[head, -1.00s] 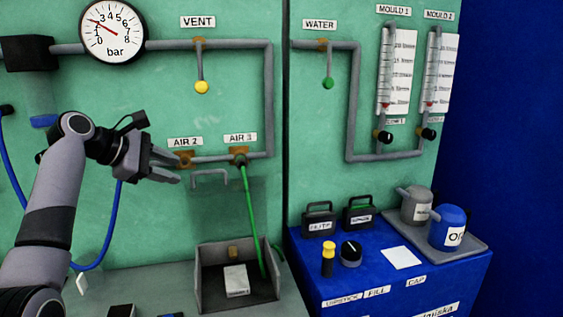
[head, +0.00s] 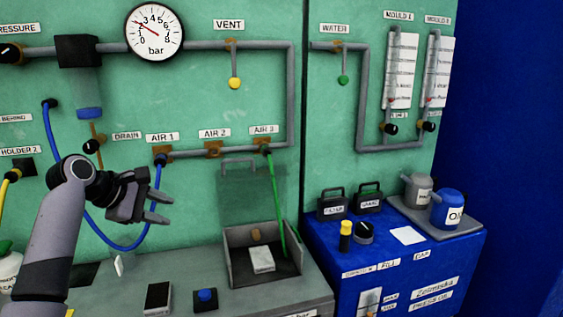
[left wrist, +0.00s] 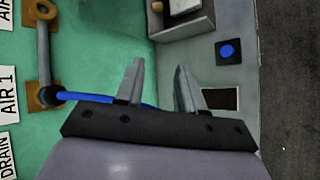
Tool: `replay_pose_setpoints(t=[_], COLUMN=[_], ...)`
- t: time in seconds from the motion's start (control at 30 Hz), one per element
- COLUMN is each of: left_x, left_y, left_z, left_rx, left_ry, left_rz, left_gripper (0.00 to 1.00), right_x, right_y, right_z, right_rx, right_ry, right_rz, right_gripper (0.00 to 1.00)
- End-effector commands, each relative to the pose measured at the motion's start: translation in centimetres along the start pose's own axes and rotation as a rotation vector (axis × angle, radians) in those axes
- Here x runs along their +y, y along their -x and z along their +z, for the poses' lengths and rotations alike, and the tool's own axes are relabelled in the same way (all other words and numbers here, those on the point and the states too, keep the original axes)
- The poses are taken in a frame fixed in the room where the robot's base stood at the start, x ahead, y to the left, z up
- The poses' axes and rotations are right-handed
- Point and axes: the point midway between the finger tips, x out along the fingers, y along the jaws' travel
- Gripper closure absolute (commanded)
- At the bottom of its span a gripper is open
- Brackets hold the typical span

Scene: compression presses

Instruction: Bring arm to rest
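My left gripper (head: 158,206) is in front of the green panel, at the left of the head view, with its fingers apart and nothing between them. In the left wrist view its two fingers (left wrist: 158,85) also stand apart and empty. The blue hose (head: 157,178) from AIR 1 hangs behind the gripper and loops down to the left. In the left wrist view the blue hose (left wrist: 85,96) passes behind the gripper body. My right gripper is not in view.
Below the gripper is a grey bench (head: 190,268) with a dark flat device (head: 157,296) and a blue button (head: 206,295). A grey open-topped box (head: 288,240) holds a white block. A green hose (head: 277,210) runs into it. A blue cabinet (head: 330,255) stands right.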

Motion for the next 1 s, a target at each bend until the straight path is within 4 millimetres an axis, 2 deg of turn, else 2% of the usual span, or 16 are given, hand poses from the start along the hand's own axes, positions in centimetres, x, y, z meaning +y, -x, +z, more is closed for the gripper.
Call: replay_pose_setpoints(t=[0.03, 0.2, 0.47, 0.6, 0.77, 0.9, 1.0], left_x=[-2.3, -9.7, -21.7, -27.8, -34.3, -39.3, -42.2], left_y=[-1.1, -3.7, -5.3, -4.8, -3.3, -1.1, 0.8], left_z=[-0.5, -1.6, -1.7, -0.9, 0.6, 2.3, 3.6], left_rx=[0.024, 0.1, 0.159, 0.16, 0.14, 0.107, 0.076], left_ry=[-0.05, -0.26, -0.607, -0.791, -0.994, -1.167, -1.28], left_rz=[-0.028, -0.12, -0.282, -0.368, -0.461, -0.535, -0.58], left_gripper=[0.62, 0.62, 0.62, 0.62, 0.62, 0.62, 0.62], right_x=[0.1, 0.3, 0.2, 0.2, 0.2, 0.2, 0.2], right_y=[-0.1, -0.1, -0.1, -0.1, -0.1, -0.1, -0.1], right_z=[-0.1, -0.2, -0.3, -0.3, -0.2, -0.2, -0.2], right_rx=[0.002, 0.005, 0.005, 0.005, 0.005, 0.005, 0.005], right_ry=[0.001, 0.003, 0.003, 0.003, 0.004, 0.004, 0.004], right_rz=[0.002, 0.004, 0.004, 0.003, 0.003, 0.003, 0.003], right_gripper=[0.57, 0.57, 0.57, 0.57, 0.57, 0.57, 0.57])
